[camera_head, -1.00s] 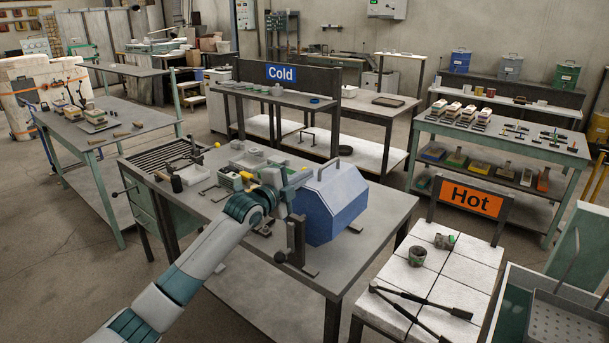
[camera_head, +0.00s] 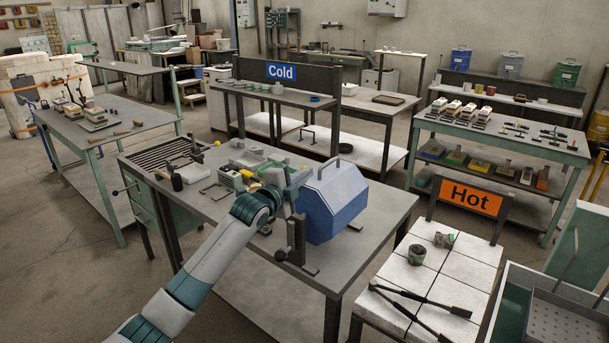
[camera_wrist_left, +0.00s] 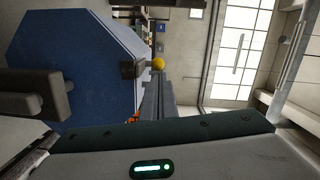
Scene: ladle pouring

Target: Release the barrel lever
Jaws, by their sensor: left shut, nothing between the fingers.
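The blue many-sided barrel (camera_head: 333,200) sits on the grey workbench, with a dark handle on top. A dark upright stand (camera_head: 297,240) is at its near left. My left gripper (camera_head: 299,178) is beside the barrel's left end, shut and empty. In the left wrist view, the barrel's blue face (camera_wrist_left: 75,60) fills the left side, and the shut fingers (camera_wrist_left: 158,95) lie just right of it. A yellow ball knob (camera_wrist_left: 158,64) shows close beyond the fingertips; I cannot tell whether it is the lever's end or whether they touch. My right gripper is out of view.
Tools and small blocks (camera_head: 235,178) crowd the bench left of the barrel. The bench's front right (camera_head: 350,265) is bare. A white-topped table (camera_head: 405,290) with tongs and small pots stands at the right, beneath a "Hot" sign (camera_head: 470,198).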

